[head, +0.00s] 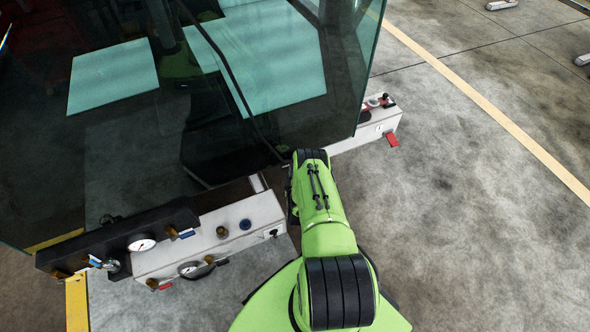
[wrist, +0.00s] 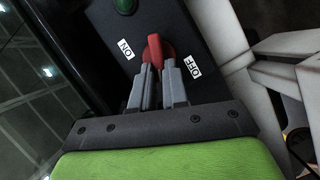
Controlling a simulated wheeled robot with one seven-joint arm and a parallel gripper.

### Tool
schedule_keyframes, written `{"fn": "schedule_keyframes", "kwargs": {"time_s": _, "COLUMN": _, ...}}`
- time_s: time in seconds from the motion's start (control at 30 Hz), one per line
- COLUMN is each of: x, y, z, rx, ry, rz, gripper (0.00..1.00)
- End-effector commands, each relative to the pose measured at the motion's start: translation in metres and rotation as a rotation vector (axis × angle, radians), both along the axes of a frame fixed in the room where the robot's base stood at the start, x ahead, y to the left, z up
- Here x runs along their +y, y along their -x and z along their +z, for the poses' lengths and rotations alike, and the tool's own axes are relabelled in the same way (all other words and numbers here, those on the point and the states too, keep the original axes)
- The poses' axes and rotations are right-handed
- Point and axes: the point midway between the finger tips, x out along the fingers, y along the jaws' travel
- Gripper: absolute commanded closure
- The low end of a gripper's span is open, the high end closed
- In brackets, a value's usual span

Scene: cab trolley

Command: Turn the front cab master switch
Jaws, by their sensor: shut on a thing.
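The red master switch (wrist: 154,47) shows in the wrist view on a dark panel. Its handle sits between the ON label (wrist: 126,49) on the left and the OFF label (wrist: 194,66) on the right. My gripper (wrist: 158,70) is shut on the red handle, with one grey finger on each side of it. The fingers hide the lower part of the handle. In the head view, my own arm hides the gripper and the switch.
A green round lamp or button (wrist: 124,5) sits above the switch. In the head view, the glass cab (head: 345,90) is close to my arm. A white unit with gauges (head: 215,240) stands at lower left. Open concrete floor (head: 480,230) lies to the right.

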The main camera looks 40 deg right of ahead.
Motion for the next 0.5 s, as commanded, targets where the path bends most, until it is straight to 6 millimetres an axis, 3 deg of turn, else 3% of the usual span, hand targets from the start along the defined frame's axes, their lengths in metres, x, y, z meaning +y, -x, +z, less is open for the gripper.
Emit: {"fn": "schedule_keyframes", "kwargs": {"time_s": 0.5, "x": 0.0014, "y": 0.0007, "z": -0.0093, "rx": 0.1, "ry": 0.327, "rz": -0.001, "gripper": 1.0}}
